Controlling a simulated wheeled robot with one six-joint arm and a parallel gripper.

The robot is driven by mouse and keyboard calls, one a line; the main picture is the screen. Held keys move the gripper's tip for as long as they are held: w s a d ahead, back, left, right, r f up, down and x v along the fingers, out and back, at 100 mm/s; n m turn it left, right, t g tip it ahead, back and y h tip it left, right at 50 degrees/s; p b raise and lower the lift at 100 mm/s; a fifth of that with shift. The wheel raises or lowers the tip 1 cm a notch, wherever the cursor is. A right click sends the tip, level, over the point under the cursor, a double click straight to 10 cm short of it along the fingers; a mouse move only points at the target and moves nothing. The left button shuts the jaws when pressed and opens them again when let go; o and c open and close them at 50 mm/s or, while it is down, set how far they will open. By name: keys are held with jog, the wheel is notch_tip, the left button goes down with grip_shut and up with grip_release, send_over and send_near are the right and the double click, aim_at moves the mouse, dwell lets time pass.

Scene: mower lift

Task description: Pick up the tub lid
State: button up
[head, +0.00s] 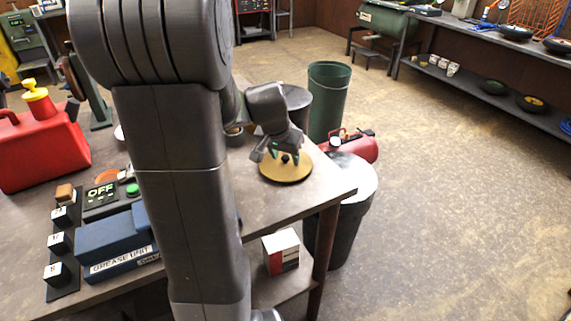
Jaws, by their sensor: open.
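The tub lid looks to be the round tan disc (286,175) with a small dark knob, lying flat near the right corner of the workbench. My gripper (279,156) is right over the lid, pointing down, with its fingers apart around the knob area. The fingers hide part of the lid's far side. I cannot tell whether they touch the lid or the knob.
My arm hides the middle of the workbench (262,206). A blue grease unit box (115,240), a switch box with an OFF display (103,197) and a red fuel can (40,148) stand left. A green bin (328,100) and a red tank (358,146) are beyond the bench.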

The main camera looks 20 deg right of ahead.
grip_shut()
jog(key=shift+r, duration=0.1)
